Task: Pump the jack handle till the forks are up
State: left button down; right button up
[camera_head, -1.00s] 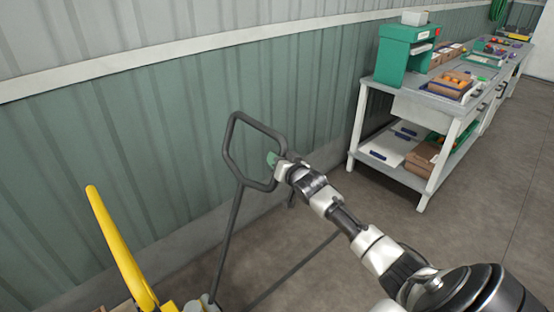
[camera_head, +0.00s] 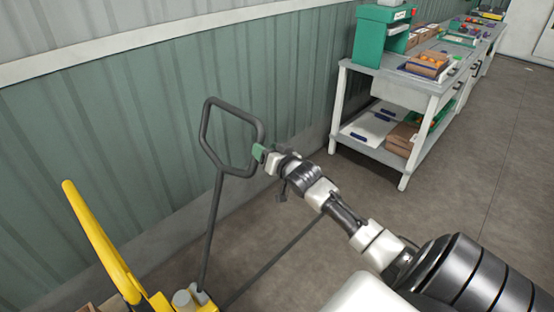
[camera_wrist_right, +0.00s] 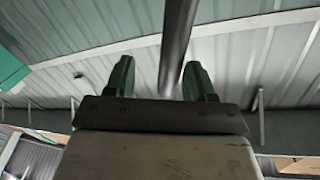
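The jack handle is a dark grey loop (camera_head: 205,138) on a long, slightly tilted shaft (camera_head: 211,235), in front of the green wall. Its foot meets a yellow and grey jack base (camera_head: 190,298) at the lower edge. My right gripper (camera_head: 259,152) is at the loop's right side. In the right wrist view its two green fingers (camera_wrist_right: 157,80) stand apart with a dark bar (camera_wrist_right: 175,45) between them. The bar is close to the right finger, with a gap to the left one. The forks are out of sight. My left gripper is not in view.
A yellow bar (camera_head: 95,235) rises at the lower left. A grey workbench (camera_head: 420,82) with a green machine (camera_head: 382,35), boxes and a lower shelf stands at the upper right. Bare floor lies between the handle and the bench.

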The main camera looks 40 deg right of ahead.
jog(key=s, duration=0.6)
jog(key=shift+a+r, duration=0.25)
jog(key=shift+a, duration=0.05)
jog(key=shift+s, duration=0.1)
